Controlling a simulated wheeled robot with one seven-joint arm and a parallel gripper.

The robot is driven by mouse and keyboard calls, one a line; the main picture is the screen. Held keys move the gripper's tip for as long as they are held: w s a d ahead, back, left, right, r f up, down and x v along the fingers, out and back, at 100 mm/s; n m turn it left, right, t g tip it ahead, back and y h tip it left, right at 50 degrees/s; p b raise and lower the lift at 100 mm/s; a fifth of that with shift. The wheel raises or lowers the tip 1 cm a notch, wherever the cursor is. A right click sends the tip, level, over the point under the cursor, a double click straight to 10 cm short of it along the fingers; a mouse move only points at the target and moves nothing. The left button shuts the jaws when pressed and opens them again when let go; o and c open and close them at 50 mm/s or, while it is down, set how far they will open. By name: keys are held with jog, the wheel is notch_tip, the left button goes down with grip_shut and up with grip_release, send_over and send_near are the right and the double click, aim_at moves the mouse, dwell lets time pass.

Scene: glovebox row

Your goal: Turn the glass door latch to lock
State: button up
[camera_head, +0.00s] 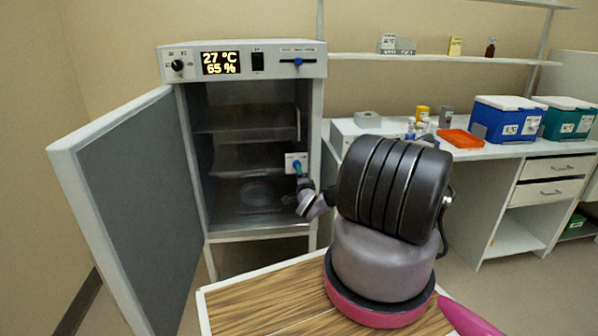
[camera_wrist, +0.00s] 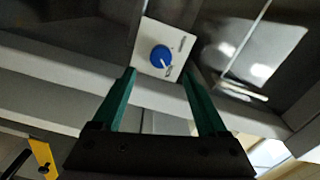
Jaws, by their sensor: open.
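The latch is a round blue knob (camera_wrist: 161,56) with a white pointer mark, set on a white labelled plate (camera_wrist: 150,35). In the head view the plate (camera_head: 291,156) sits at the right side of the cabinet opening, in front of the glass door (camera_head: 245,150), through which shelves show. The pointer in the wrist view slants down and right. My gripper (camera_wrist: 160,77) is open, with one green finger on each side below the knob. Nothing is between the fingers; whether they touch the plate cannot be told. In the head view my gripper (camera_head: 299,172) partly covers the knob.
The grey outer door (camera_head: 130,190) stands wide open to the left. The cabinet's top panel (camera_head: 243,62) has a display reading 27 °C and 65 %. A white bench (camera_head: 500,150) at right holds a red tray (camera_head: 460,138) and blue and teal boxes. A wooden surface (camera_head: 270,300) lies in front.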

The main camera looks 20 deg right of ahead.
jog(key=shift+v, duration=1.55)
